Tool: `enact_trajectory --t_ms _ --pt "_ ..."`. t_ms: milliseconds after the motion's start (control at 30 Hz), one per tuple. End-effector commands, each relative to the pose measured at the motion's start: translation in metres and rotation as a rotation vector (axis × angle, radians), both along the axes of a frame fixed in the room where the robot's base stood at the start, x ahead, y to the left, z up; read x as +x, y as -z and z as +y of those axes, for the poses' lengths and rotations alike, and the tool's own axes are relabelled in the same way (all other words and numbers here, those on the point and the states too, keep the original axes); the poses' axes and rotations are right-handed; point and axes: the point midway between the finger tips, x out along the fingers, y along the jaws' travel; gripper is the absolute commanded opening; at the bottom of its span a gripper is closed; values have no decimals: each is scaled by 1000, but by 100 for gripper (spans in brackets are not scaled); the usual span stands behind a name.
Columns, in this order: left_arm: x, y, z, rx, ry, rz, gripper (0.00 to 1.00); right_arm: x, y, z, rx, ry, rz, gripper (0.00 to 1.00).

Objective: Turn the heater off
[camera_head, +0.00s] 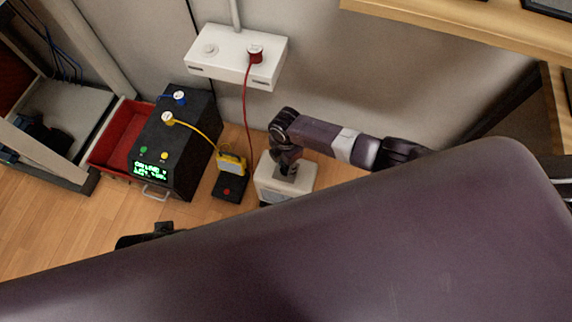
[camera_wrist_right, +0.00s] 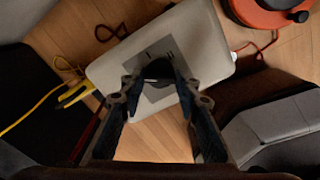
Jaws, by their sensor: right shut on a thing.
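The heater, a low white box (camera_head: 285,183), stands on the floor against the wall, right of the red-button box. My right gripper (camera_head: 287,168) points down onto its top. In the right wrist view the heater's white top (camera_wrist_right: 205,45) has a grey panel with markings. My right gripper (camera_wrist_right: 160,82) is over this panel, its fingertips closed around a small dark knob (camera_wrist_right: 158,70). The fingers and the shadow hide part of the knob, and its setting cannot be read.
A black power unit (camera_head: 185,135) with a green display stands left, beside a red drawer (camera_head: 110,140). A yellow plug device (camera_head: 231,163) sits by a red-button box (camera_head: 229,188). A white wall box (camera_head: 235,55) has a red cable. A wooden shelf (camera_head: 460,25) overhangs at upper right.

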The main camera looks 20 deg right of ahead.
Motion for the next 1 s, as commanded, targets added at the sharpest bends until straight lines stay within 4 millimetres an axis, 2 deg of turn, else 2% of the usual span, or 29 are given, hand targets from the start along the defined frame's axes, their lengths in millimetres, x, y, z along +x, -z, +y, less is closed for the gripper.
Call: enact_trajectory --t_ms 267,733,767,900,1000 --pt "-2 -1 0 0 -1 3 40 -1 0 1 2 -79 1 6" --pt "-4 -1 1 1 -2 7 40 -1 0 1 2 -92 1 6" --pt "-4 -1 1 1 -2 7 40 -1 0 1 2 -92 1 31" --pt "-4 -1 1 1 -2 7 40 -1 0 1 2 -92 1 46" --pt "-4 -1 1 1 -2 7 40 0 0 1 1 -91 0 48"
